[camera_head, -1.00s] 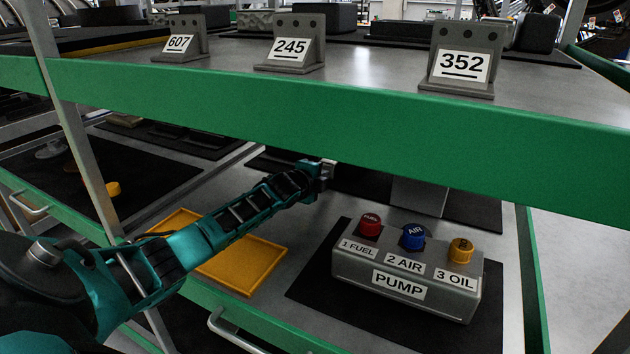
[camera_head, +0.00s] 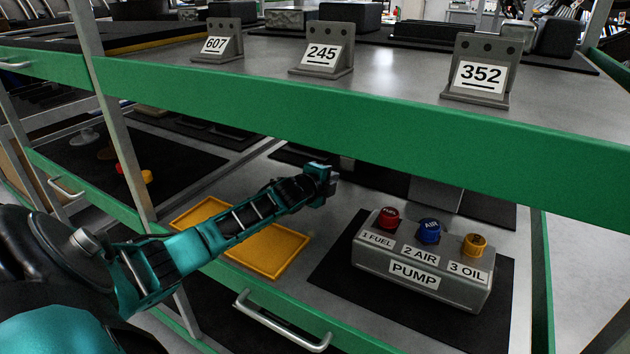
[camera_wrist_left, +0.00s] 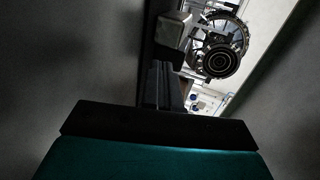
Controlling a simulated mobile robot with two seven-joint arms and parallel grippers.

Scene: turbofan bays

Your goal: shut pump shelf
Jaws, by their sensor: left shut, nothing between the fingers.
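The pump shelf (camera_head: 335,222) is the lower grey surface with a green front edge and a silver handle (camera_head: 282,322). It carries a grey PUMP block (camera_head: 425,265) on a black mat, with red, blue and yellow caps labelled FUEL, AIR and OIL. How far the shelf stands out is hard to tell. My left gripper (camera_head: 328,187) is shut and empty. It reaches in over the shelf, below the upper green beam and left of the block. The left wrist view shows its dark fingers (camera_wrist_left: 165,85) between grey surfaces. My right gripper is not in view.
A yellow tray (camera_head: 270,248) lies on the shelf under my left arm. The upper green beam (camera_head: 330,132) crosses above the gripper. Bracket signs 607, 245 and 352 (camera_head: 480,75) stand on the upper shelf. A grey post (camera_head: 115,110) rises at left. Open floor shows at right.

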